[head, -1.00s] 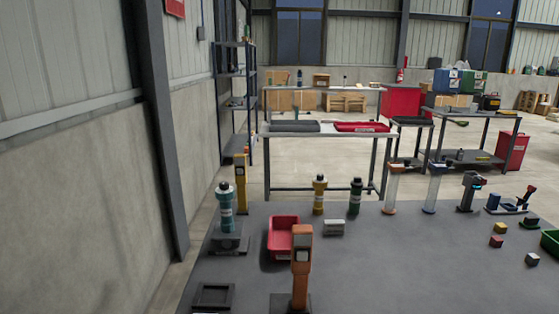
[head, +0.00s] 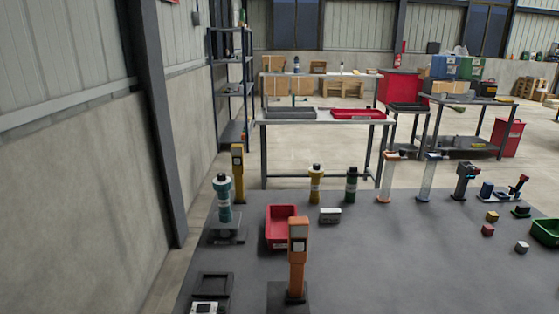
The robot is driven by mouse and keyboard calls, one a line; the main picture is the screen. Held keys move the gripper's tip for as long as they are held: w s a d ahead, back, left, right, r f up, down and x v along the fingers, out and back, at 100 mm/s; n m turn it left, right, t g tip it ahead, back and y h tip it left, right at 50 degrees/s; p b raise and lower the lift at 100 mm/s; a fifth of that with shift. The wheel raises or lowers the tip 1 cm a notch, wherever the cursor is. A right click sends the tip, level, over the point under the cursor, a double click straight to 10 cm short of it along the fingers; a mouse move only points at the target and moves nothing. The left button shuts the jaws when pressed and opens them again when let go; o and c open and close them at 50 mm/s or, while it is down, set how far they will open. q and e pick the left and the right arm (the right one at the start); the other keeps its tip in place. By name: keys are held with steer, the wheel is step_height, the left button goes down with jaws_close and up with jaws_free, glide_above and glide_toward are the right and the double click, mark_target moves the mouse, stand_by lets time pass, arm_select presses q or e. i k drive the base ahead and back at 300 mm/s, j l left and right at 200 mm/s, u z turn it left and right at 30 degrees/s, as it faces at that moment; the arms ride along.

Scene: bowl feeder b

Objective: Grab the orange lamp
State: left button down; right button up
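An upright orange handheld-style device with a pale panel near its top (head: 298,255) stands on a dark base at the front of the grey table. Farther back, a clear tube with an orange cap and orange foot (head: 390,178) also stands upright. Either could be the orange lamp; I cannot tell which. Neither is held. Neither of my grippers is in view.
A red bin (head: 281,222) sits just behind the orange device. A teal bottle-like item (head: 223,202), a yellow device (head: 238,175) and a dark square tray (head: 213,285) are left. A blue-capped tube (head: 427,178) stands right. The front right tabletop is clear.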

mark_target(298, 227)
steer(key=i+j, duration=0.1)
steer(key=j, duration=0.25)
steer(key=i+j, duration=0.15)
steer(key=j, duration=0.25)
steer(key=i+j+z, duration=0.1)
steer(key=j+z, duration=0.65)
steer(key=j, duration=0.15)
steer(key=j+z, duration=0.4)
steer(key=z, duration=0.35)
steer(key=j, duration=0.1)
